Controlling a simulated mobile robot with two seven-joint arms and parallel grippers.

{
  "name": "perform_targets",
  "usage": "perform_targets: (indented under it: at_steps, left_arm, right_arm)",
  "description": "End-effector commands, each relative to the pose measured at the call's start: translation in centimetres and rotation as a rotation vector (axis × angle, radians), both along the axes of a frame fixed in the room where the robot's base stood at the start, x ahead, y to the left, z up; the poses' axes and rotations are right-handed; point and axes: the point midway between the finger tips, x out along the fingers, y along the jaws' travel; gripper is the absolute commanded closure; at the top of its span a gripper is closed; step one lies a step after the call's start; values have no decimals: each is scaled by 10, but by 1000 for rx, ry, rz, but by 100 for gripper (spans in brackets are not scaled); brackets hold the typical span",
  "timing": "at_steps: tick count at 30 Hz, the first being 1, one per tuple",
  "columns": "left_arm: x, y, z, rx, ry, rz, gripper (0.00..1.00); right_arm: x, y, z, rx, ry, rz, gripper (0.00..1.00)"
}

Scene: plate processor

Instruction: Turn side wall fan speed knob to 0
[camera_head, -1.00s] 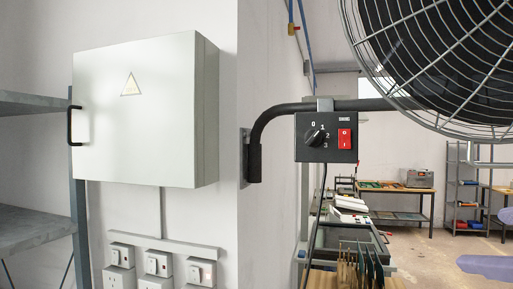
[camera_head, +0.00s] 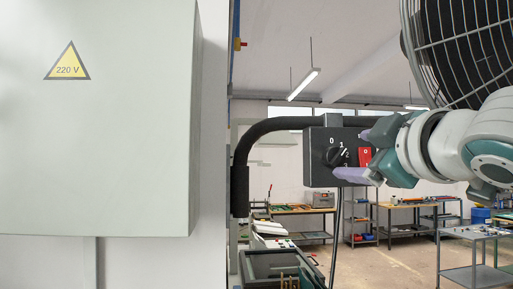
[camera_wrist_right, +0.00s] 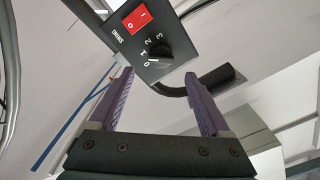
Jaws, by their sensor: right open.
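The black fan control box (camera_head: 320,172) hangs from a black bent bar. Its round black knob (camera_head: 334,157) has the marks 0, 1, 2 and 3 around it. A pale pointer line shows on the knob, but I cannot tell for sure which mark it meets. My right gripper (camera_head: 360,154) is open, its purple fingers in front of the box, partly covering its right side. In the right wrist view the knob (camera_wrist_right: 160,56) lies ahead, between and beyond the open fingertips (camera_wrist_right: 159,75), with no visible contact. My left gripper is not in view.
A red switch (camera_head: 365,156) sits beside the knob. The fan's wire cage (camera_head: 465,45) is above my right arm. A white 220 V cabinet (camera_head: 110,150) fills the left. The black bar (camera_head: 270,127) curves left of the box. Workbenches (camera_head: 300,210) stand behind.

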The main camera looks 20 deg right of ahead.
Motion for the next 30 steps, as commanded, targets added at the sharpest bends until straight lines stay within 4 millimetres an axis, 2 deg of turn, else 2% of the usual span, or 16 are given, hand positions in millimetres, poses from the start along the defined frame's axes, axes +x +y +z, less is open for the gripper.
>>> perform_targets:
  at_steps: [1,3,10,15,23,30]
  left_arm:
    - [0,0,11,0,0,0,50]
    - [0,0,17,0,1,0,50]
    - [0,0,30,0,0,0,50]
    - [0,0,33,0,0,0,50]
    - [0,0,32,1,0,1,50]
    - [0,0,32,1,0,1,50]
  right_arm:
    - [9,-2,5,2,4,0,19]
    - [20,-5,5,3,2,-2,19]
    - [47,-11,2,1,1,0,19]
    - [54,-13,0,1,1,1,19]
    - [55,-13,-1,1,1,1,19]
    - [55,-13,-1,0,1,1,43]
